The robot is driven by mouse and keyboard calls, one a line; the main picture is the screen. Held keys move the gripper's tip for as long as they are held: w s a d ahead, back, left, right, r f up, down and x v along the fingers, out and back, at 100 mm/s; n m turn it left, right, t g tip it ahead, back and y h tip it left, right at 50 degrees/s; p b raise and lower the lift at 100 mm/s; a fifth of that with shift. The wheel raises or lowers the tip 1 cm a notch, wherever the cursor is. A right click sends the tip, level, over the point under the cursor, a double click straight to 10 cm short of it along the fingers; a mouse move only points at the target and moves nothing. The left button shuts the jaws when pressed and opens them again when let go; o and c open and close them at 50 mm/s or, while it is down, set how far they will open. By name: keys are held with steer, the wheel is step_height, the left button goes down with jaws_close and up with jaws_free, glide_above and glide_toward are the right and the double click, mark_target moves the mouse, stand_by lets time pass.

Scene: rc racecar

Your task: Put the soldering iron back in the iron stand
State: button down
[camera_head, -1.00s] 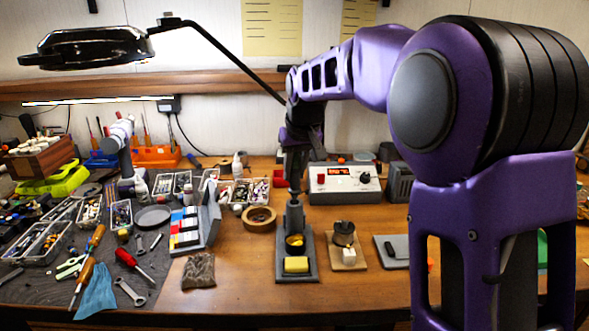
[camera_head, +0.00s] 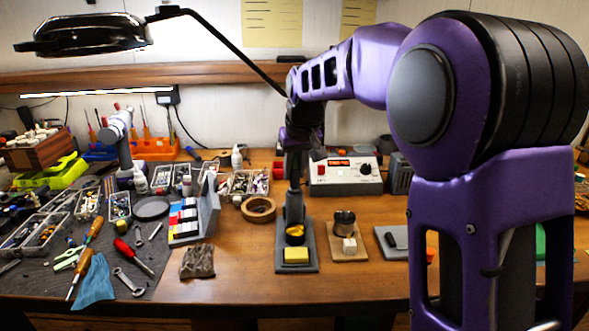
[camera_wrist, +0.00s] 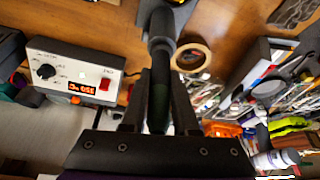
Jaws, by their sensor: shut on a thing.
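My gripper (camera_wrist: 158,105) is shut on the dark handle of the soldering iron (camera_wrist: 158,88). The iron runs away from the wrist camera between the two fingers. In the head view my gripper (camera_head: 296,165) points down directly above the iron stand (camera_head: 310,262). The stand has a dark flat base, a grey upright holder and a yellow sponge at its front. The iron looks upright and in line with the grey holder, with its lower end at or inside the holder's top. The tip is hidden, so I cannot tell how deep it sits.
A white soldering station (camera_head: 345,175) stands behind the stand to the right. A tape roll (camera_head: 258,208) lies to the left, and a small wooden block with a metal cup (camera_head: 346,246) to the right. Tools and parts trays crowd the left. The front table strip is clear.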

steer(key=shift+c, duration=1)
jaws_free()
steer(key=a+p+v, duration=0.1)
steer(key=p+v, duration=0.4)
steer(key=v, duration=0.3)
steer(key=shift+d+r, duration=0.45)
steer(key=shift+r, duration=0.1)
steer(key=shift+w, duration=0.15)
stand_by(0.4)
